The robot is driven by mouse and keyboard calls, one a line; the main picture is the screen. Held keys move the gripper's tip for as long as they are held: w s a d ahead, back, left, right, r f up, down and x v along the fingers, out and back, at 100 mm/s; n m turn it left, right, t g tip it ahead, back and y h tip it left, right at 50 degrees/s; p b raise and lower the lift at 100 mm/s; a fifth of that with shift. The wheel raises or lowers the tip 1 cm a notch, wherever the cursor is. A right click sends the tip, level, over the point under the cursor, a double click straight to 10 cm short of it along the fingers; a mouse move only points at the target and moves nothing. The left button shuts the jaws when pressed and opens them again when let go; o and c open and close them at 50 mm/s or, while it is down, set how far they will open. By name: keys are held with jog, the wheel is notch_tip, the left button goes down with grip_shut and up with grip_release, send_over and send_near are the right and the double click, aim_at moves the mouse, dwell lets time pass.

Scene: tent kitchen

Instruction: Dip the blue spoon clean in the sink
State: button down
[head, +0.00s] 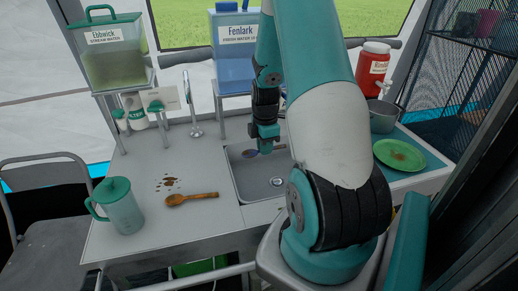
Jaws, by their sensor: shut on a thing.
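My gripper (265,146) points down over the sink (254,187) in the middle of the counter. It is shut on the blue spoon. The blue spoon's bowl (249,154) shows to the left of the fingers, dark against the grey basin. A short piece of its handle shows to the right. The spoon appears to lie about level, near the back part of the sink. I cannot tell its exact height or whether it touches water. The drain (277,182) is visible in the sink floor.
A wooden spoon (192,198), brown spots (168,183) and a teal lidded jug (119,206) are on the counter left of the sink. A tap (195,122) and a blue water container (235,55) stand behind. A green plate (399,155) and metal pot (382,117) are at right.

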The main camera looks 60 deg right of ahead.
jog(key=shift+f+b, duration=5.25)
jog(key=shift+f, duration=0.75)
jog(key=shift+r, duration=0.1)
notch_tip(320, 180, up, 11)
jog(key=p, duration=0.9)
jog(key=shift+p, duration=0.4)
notch_tip(320, 180, up, 4)
jog(key=p, duration=0.3)
jog(key=shift+r+p, duration=0.1)
jog(key=shift+p, duration=0.3)
